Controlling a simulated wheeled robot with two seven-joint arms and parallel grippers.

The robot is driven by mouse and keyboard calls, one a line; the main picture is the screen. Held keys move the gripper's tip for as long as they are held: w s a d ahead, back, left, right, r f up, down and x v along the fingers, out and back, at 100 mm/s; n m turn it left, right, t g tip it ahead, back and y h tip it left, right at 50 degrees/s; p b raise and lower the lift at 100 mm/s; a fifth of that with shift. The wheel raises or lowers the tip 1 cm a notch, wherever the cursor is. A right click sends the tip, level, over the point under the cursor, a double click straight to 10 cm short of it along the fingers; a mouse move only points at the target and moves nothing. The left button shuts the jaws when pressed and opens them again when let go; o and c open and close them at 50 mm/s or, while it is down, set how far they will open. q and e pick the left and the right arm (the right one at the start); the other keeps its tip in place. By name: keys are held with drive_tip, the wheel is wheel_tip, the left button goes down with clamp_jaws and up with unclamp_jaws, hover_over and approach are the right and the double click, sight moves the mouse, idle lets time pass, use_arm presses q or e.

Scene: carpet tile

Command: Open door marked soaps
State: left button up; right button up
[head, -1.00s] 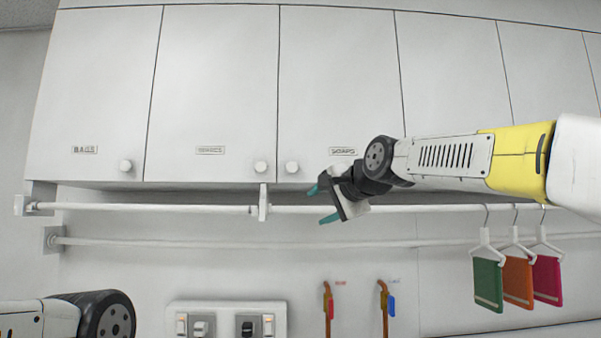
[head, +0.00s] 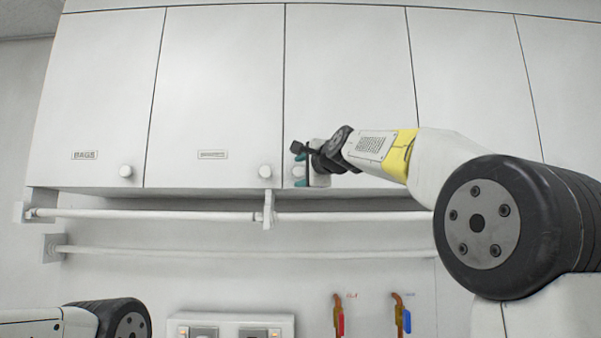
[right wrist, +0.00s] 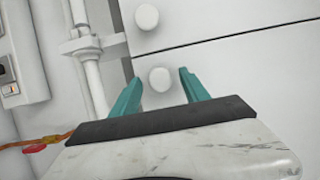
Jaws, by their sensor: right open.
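The soaps door (head: 345,70) is the third white cabinet door from the left in the head view and looks closed. Its label is hidden behind my right arm now. My right gripper (head: 300,171) is at the door's lower left corner, with its teal fingers open. In the right wrist view the door's round white knob (right wrist: 160,79) lies between and just beyond the open fingertips (right wrist: 158,88). I cannot tell whether either finger touches it. My left gripper is not in view; only part of my left arm shows at the lower left.
The neighbouring door's knob (head: 265,171) is close to the left of my right gripper. White rails (head: 150,214) run below the cabinets on a bracket (head: 268,208). Valves with red (head: 340,322) and blue (head: 407,320) handles and a switch panel (head: 230,320) are lower down.

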drive_tip(key=shift+w+a, duration=0.15)
drive_tip(key=shift+w, duration=0.1)
clamp_jaws()
idle(1.4)
